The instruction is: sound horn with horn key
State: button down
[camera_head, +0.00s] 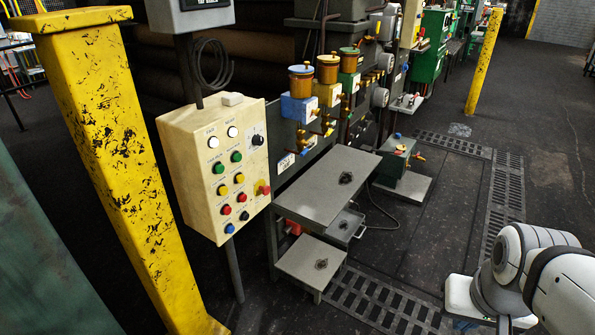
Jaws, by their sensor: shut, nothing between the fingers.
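A cream control box (182,180) stands on a post left of centre, its button face turned to the right. The face has paired buttons in rows: white (213,142), green (218,169), yellow (222,190), red (226,210), then a blue button (229,228) and a black one (245,215). A black rotary or key switch (257,140) sits at the upper right of the face. A red knob (263,188) on yellow sticks out below it. The labels are too small to read, so I cannot tell which is the horn key. My gripper is not in view; only my white arm links show at lower right.
A scuffed yellow post (115,150) stands close left of the box. Grey steps (325,185) and a lower step (310,262) stand right of it. Brass-topped oilers (301,80) and valves line the machine behind. A floor grating (380,300) crosses the front; floor between steps and arm is open.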

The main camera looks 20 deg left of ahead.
aim_at(229, 229)
jog(key=u, duration=0.25)
jog(key=i, duration=1.05)
jog(key=u, duration=0.5)
jog(key=k, duration=0.95)
jog(key=u, duration=0.15)
jog(key=i, duration=0.95)
jog(key=z, duration=0.05)
